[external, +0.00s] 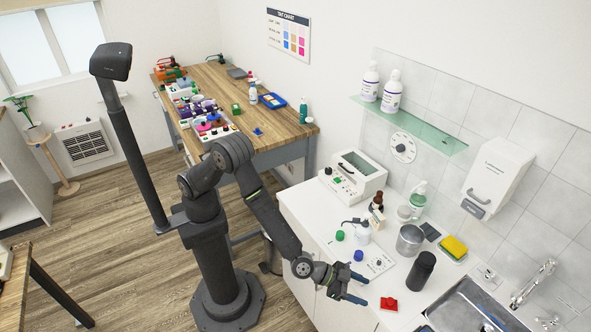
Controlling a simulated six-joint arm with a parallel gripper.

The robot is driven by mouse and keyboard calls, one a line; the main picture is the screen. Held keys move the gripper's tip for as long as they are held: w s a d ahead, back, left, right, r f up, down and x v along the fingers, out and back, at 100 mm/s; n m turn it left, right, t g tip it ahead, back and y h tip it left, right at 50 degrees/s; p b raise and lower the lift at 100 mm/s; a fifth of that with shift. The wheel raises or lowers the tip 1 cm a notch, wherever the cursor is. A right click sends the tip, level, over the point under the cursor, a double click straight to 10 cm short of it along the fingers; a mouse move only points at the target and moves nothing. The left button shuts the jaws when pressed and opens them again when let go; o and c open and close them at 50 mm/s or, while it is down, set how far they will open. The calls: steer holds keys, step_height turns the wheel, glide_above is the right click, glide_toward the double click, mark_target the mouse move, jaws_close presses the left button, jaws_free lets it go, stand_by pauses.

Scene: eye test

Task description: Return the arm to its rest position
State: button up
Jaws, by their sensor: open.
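My gripper (357,286) is open and appears empty. It is over the front edge of the white counter (318,222), at the lower middle of the external view. My arm stretches from its dark pedestal down and right to the counter. A blue cap-like item (358,256) sits behind the gripper. The exact height of the gripper above the counter is hard to tell.
A dark cylinder (421,271), a metal cup (410,240) and a white bottle (362,233) stand near the gripper. A sink (465,308) is at right. A white device (354,177) stands at the counter's back. A cluttered wooden bench (285,129) is behind my arm.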

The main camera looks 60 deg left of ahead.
mark_target(391, 300)
steer(key=x, duration=1.1)
steer(key=shift+f, duration=0.1)
steer(key=shift+d, duration=0.15)
steer(key=shift+r, duration=1.15)
steer(key=shift+f, duration=0.1)
